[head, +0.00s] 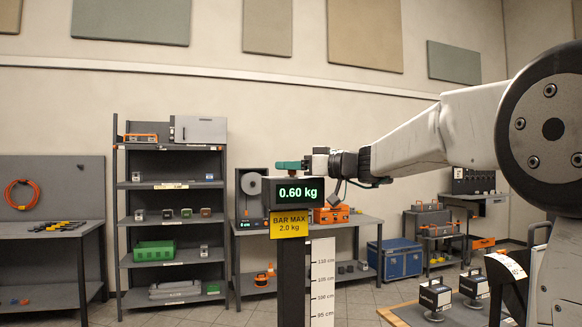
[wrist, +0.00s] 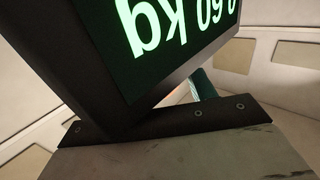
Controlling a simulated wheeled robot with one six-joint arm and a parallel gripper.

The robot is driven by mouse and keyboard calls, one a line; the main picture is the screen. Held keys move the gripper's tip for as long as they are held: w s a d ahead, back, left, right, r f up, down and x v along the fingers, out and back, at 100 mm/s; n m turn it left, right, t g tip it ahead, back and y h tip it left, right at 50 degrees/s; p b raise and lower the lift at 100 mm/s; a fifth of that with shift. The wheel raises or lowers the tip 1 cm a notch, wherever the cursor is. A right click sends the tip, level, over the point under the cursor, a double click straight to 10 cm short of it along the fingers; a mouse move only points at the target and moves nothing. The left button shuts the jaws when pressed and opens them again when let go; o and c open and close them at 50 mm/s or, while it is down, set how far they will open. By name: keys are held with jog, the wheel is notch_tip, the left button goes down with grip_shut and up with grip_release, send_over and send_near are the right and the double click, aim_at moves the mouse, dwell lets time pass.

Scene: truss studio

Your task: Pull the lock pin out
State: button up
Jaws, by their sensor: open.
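I cannot make out the lock pin in either view. A dark display reading 0.60 kg (head: 299,194) stands on a post (head: 291,275) in the middle of the head view. My gripper (head: 290,165) is open, with its teal fingers showing just above and behind the display, whose casing hides part of it. In the wrist view the display (wrist: 165,35) appears upside down and fills the upper middle. A teal finger (wrist: 203,85) shows partly behind it. The display blocks the space between the fingers, so I see nothing held there.
A yellow BAR MAX 2.0 kg sign (head: 289,224) and a white centimetre scale (head: 323,282) are at the post. Black weights (head: 435,296) stand on a low platform at right. Shelving (head: 173,186) and a workbench (head: 346,222) stand behind. Floor shows between post and blue case (head: 395,259).

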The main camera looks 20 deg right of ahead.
jog(key=shift+a, duration=0.1)
grip_shut()
jog(key=shift+r, duration=1.8)
grip_release()
jog(key=v, duration=0.7)
jog(key=shift+s+d, duration=0.25)
jog(key=shift+d, duration=0.05)
